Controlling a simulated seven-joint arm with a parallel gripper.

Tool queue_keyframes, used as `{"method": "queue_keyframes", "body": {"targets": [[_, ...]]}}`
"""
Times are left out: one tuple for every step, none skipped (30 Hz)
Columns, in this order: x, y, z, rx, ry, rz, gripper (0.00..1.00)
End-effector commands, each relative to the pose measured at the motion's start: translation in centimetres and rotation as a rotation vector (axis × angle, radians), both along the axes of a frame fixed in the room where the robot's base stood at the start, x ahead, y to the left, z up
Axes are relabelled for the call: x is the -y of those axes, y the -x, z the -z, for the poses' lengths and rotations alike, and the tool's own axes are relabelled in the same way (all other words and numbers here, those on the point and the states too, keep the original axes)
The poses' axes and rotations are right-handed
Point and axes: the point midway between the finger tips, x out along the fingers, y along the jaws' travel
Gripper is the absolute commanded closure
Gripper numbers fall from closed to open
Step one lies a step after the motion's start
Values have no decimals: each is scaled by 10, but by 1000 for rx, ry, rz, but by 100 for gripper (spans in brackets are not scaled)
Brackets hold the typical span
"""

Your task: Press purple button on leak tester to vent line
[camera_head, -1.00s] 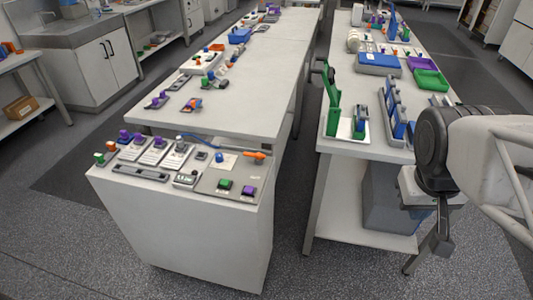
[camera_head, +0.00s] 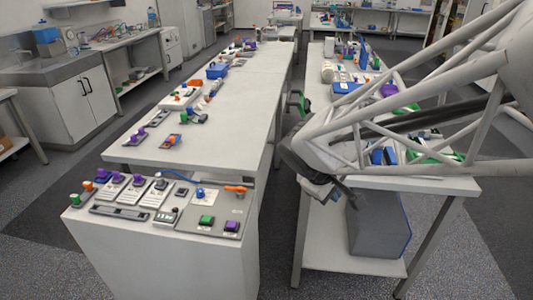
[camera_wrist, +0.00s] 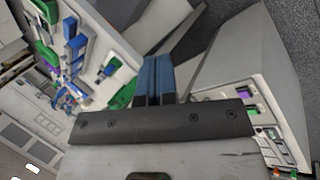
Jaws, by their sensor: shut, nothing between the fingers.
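The leak tester (camera_head: 220,212) is a grey panel at the right end of the near white cabinet's top. Its square purple button (camera_head: 232,226) sits at the front right corner, with a green button (camera_head: 207,220) to its left. In the wrist view the purple button (camera_wrist: 239,97) and green button (camera_wrist: 249,114) show small at the right. My gripper (camera_wrist: 158,62) has its blue fingers shut with nothing between them. In the head view it is a dark shape right of the cabinet, over the gap and the right table's near edge, well apart from the purple button. Its fingertips are hard to make out there.
An orange-handled valve (camera_head: 235,188) and a blue knob (camera_head: 200,192) stand behind the buttons. Several purple knobs (camera_head: 117,177) are further left. The right table (camera_head: 425,184) carries green and blue items near my arm. The floor gap between cabinet and right table is free.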

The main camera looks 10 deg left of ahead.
Motion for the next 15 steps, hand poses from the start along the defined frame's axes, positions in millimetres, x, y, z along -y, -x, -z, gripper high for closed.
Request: {"method": "queue_keyframes", "body": {"targets": [[-10,-7,5,-4,23,-39,100],[-16,-10,7,-5,34,-61,100],[-23,-15,9,-5,51,-91,100],[-29,-19,12,-6,64,-113,100],[-35,-22,14,-7,78,-136,100],[-42,-27,18,-7,94,-165,100],[-49,-30,20,-7,107,-189,100],[-55,-33,23,-7,119,-211,100],[-63,-37,26,-7,134,-241,100],[-69,-40,29,-8,148,-264,100],[-76,-43,32,-8,160,-287,100],[-84,-47,35,-8,177,-317,100],[-91,-50,38,-8,189,-340,100],[-98,-52,41,-7,201,-363,100],[-107,-55,45,-7,217,-393,100]]}}
